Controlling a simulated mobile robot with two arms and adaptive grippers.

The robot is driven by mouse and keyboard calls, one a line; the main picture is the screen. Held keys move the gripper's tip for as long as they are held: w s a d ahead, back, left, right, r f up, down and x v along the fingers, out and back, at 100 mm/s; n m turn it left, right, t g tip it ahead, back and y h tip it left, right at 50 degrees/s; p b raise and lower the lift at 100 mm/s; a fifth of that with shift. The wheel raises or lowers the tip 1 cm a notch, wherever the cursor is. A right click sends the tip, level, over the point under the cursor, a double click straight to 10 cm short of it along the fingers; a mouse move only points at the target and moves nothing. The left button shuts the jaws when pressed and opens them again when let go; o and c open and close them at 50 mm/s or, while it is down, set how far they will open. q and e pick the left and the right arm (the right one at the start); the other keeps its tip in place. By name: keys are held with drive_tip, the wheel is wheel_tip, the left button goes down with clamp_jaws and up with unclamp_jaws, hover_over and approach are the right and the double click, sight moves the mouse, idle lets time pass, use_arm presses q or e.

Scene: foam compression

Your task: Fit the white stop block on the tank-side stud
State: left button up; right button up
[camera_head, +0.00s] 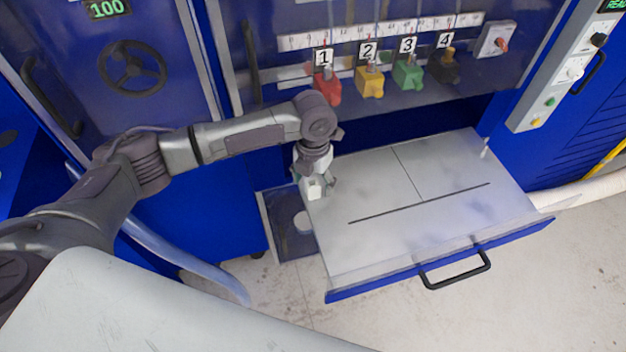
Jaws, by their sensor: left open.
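A small white block (315,187) shows at the left edge of the pulled-out grey drawer top (440,220), right at the fingertips of my left gripper (318,183). The gripper points down and is open, with its fingers beside the block. I cannot tell whether they touch it, and the block's underside and any stud below it are hidden. A thin upright stud (485,147) stands bare at the drawer's far right corner. My right gripper is out of view.
Red (328,88), yellow (370,83), green (408,76) and black (444,68) numbered valves hang above the drawer's back. The drawer top has dark slots and is otherwise clear.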

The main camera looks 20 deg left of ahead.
use_arm(q)
wheel_tip(320, 180, up, 12)
idle(0.6)
